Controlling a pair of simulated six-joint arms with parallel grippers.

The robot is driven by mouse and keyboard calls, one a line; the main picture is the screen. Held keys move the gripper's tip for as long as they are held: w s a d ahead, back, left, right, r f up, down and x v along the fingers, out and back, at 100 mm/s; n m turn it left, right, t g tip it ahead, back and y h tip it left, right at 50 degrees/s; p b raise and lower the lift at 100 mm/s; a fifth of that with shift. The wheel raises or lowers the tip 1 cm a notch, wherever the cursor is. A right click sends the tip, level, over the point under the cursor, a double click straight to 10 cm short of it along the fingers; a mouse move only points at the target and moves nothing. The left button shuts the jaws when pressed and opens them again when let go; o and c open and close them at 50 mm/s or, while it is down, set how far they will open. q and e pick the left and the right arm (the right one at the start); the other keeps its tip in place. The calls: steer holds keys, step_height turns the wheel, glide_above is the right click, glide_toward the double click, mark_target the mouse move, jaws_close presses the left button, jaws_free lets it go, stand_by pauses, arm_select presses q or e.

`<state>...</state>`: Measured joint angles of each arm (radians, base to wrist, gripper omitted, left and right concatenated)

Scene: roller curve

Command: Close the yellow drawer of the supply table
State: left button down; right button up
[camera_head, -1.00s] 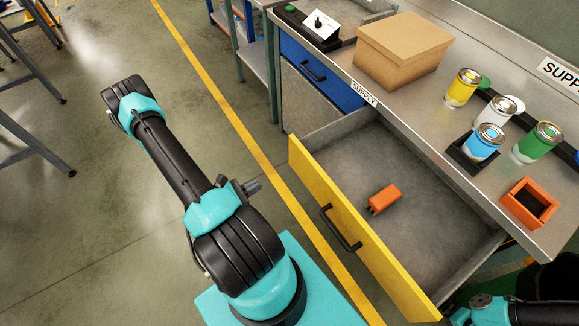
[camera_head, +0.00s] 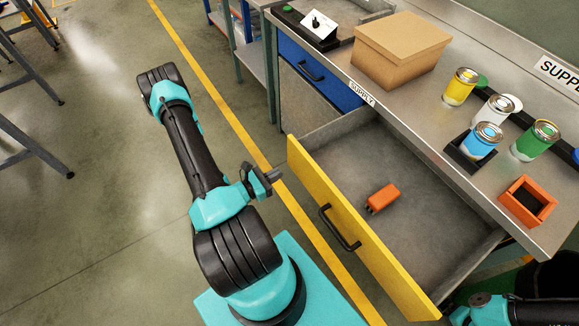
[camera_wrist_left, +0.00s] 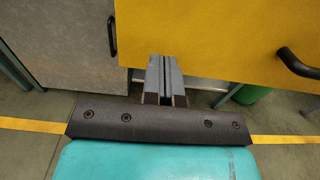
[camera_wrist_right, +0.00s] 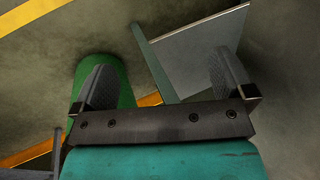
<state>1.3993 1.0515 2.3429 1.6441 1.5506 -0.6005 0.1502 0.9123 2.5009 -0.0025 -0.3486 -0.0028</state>
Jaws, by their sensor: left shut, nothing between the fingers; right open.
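The yellow drawer (camera_head: 345,222) of the supply table (camera_head: 400,110) is pulled far out, with a black bar handle (camera_head: 340,230) on its front. An orange block (camera_head: 383,197) lies inside on the grey drawer floor. My left gripper (camera_head: 274,174) is shut and empty, just in front of the drawer's far left part. In the left wrist view its closed fingers (camera_wrist_left: 165,75) point at the yellow front, left of the handle; I cannot tell whether they touch. My right gripper (camera_wrist_right: 160,85) is open and empty over the floor; in the head view only part of its arm shows at bottom right.
On the tabletop stand a cardboard box (camera_head: 402,50), several paint cans (camera_head: 482,140) and an orange bin (camera_head: 527,202). A blue drawer (camera_head: 318,75) beside the yellow one is shut. Open floor (camera_head: 90,220) lies to the left.

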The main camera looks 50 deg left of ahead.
mark_target(296, 164)
arm_select(q)
steer(key=shift+w+d, duration=0.15)
steer(key=shift+w, duration=1.25)
steer(key=shift+w+d, duration=0.15)
steer(key=shift+w, duration=1.2)
steer(key=shift+w, duration=0.1)
